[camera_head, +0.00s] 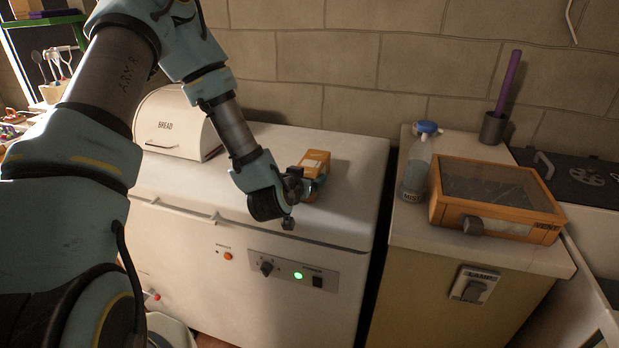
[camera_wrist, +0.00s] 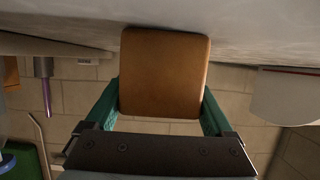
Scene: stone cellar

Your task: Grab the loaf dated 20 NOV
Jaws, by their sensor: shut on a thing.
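A brown, block-shaped loaf (camera_head: 316,161) is at the right part of the white chest freezer's lid (camera_head: 345,205). Some small marking shows on its upper part, but I cannot read a date. My gripper (camera_head: 314,184) is shut on this loaf, reaching it from the front left and covering its lower part. In the wrist view the loaf's plain brown face (camera_wrist: 164,75) fills the space between the teal fingers of my gripper (camera_wrist: 160,104). The loaf looks upright, at or very near the lid; I cannot tell whether it touches.
A white bread bin (camera_head: 178,128) marked BREAD stands at the lid's back left, its front shut. Right of a narrow gap, a counter (camera_head: 410,222) holds a bottle (camera_head: 416,170), an orange glass-topped box (camera_head: 492,200) and a dark cup (camera_head: 492,128) with a purple stick. The brick wall is close behind.

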